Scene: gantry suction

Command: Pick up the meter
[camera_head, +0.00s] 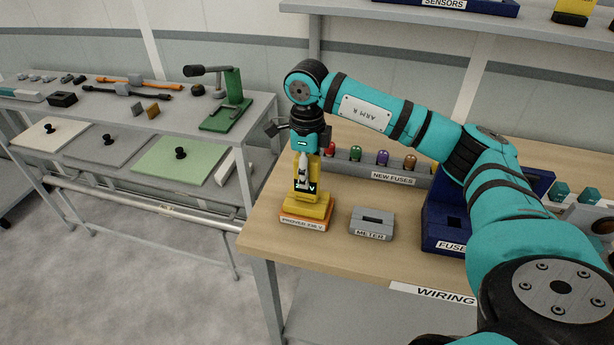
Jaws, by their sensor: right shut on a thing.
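My right gripper (303,158) is at the back left of the wooden workbench, pointing down and shut on a yellow device with a dark face, which I take to be the meter (296,190). The fingers hide part of it. It is upright over the yellow and orange base labelled PROVER 230 V (304,224); I cannot tell whether it touches it. The grey holder labelled METER (371,225) stands to the right, and its slot looks empty. My left gripper is not in view.
A grey rack labelled NEW FUSES (350,169) with coloured fuses stands behind. A dark blue fuse box (440,226) is right of the meter holder, under my right arm. A side table (262,103) with a green stand (232,100) is left. The bench front is mostly clear.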

